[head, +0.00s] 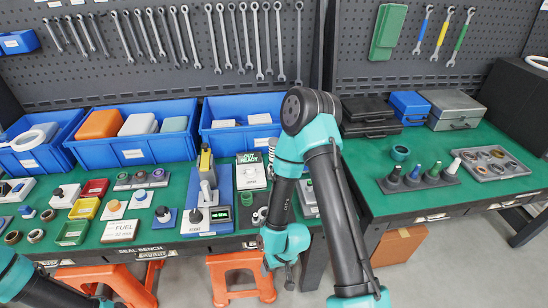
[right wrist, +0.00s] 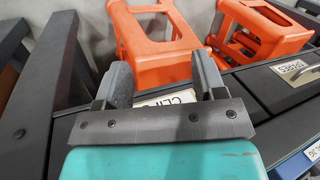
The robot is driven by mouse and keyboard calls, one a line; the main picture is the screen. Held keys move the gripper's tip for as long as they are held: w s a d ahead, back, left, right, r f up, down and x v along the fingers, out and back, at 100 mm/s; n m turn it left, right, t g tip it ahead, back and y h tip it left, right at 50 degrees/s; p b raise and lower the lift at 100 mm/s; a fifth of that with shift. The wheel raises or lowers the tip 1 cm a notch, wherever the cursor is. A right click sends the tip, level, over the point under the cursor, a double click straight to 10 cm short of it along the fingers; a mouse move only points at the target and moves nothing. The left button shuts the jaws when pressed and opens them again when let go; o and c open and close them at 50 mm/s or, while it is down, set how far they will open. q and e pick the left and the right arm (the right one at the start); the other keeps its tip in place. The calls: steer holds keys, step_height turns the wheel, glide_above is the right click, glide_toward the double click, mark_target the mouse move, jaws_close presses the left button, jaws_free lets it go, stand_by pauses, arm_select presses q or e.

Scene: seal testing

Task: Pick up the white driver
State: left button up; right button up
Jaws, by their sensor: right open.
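The white driver (head: 453,166) stands upright, slightly tilted, at the right end of a dark holder (head: 417,183) on the right bench. Dark, blue-grey and green drivers stand in the same holder to its left. My right gripper (head: 282,277) hangs in front of the bench's front edge, well to the left of the driver and lower. In the right wrist view, its two fingers (right wrist: 163,84) are apart with nothing between them. The driver does not show in that view. Only a part of my left arm shows at the bottom left; its gripper is out of view.
A tray of rings (head: 490,178) sits right of the holder, and a green ring (head: 400,153) lies behind it. Cases (head: 452,110) stand at the back. Orange stools (head: 240,275) stand below the bench. Green mat is clear in front of the holder.

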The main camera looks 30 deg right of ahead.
steer(key=shift+o, duration=0.8)
